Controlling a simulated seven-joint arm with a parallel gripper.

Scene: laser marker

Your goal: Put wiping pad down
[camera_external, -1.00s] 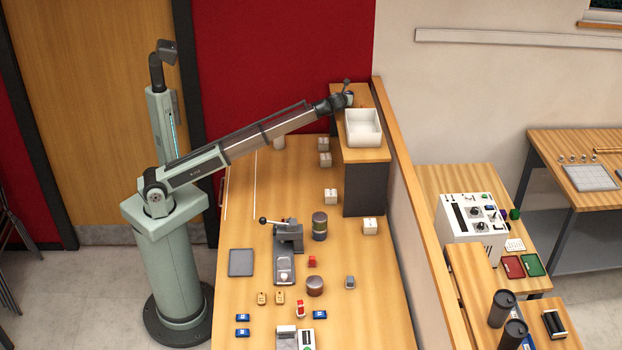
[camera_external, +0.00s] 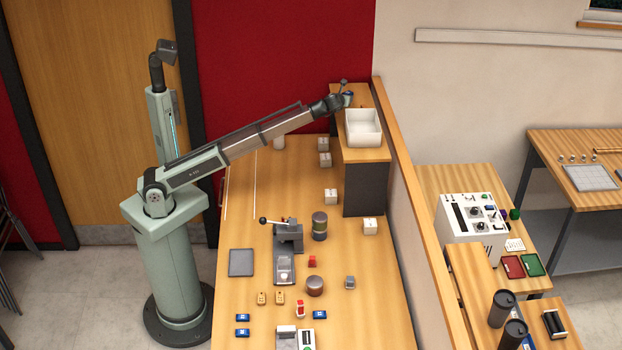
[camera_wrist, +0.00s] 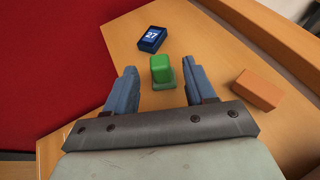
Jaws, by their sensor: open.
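My gripper (camera_wrist: 161,78) is open, with one blue finger on each side of the green block and visible gaps between. In the external view my gripper (camera_external: 347,98) is at the far end of the raised wooden shelf (camera_external: 366,154). The pad cannot be made out there.
A dark blue box marked 27 (camera_wrist: 152,39) lies beyond the pad. An orange block (camera_wrist: 258,90) lies to its right. A white bin (camera_external: 363,127) stands on the shelf near my gripper. A wooden wall edge (camera_external: 392,140) runs along the right.

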